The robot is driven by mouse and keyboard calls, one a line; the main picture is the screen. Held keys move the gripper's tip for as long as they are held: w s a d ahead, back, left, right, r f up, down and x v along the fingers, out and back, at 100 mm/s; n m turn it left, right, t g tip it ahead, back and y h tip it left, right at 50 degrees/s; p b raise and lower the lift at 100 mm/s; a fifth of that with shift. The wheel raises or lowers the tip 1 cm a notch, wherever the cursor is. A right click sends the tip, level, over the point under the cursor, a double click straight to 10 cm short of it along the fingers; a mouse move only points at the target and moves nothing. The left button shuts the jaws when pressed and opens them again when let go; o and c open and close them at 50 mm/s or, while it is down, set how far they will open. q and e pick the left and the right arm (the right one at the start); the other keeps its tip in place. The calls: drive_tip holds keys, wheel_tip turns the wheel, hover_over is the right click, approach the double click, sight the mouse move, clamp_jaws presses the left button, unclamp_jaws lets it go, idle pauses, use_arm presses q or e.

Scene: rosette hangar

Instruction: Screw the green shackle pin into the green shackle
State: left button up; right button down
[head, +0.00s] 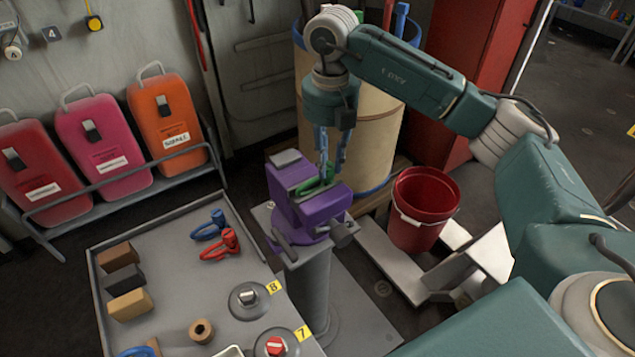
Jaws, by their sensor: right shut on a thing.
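The green shackle (314,187) is at the jaws of the purple vise (290,178), partly hidden by the vise and my gripper. My right gripper (329,168) points down from above and its fingers are shut on a small green piece at the shackle, which looks like the green shackle pin (329,172). The fingers hide most of the pin, so I cannot tell how deep it sits in the shackle. My left gripper is not in view.
The vise stands on a grey pedestal (309,290). A grey tray table (178,265) at left holds a blue shackle (208,226), a red shackle (222,245), several blocks and numbered round stands. A red bucket (424,205) and a large barrel (375,130) stand near the vise.

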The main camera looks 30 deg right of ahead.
drive_tip(key=m+p, duration=0.1)
drive_tip(key=m, duration=0.3)
drive_tip(key=shift+m, duration=0.3)
drive_tip(key=m, duration=0.5)
drive_tip(key=shift+f+p, duration=0.1)
drive_tip(key=shift+p, duration=0.25)
drive_tip(key=c, duration=1.5)
unclamp_jaws()
drive_tip(key=shift+o, duration=0.2)
wheel_tip(320, 180, up, 12)
drive_tip(key=shift+f, duration=0.1)
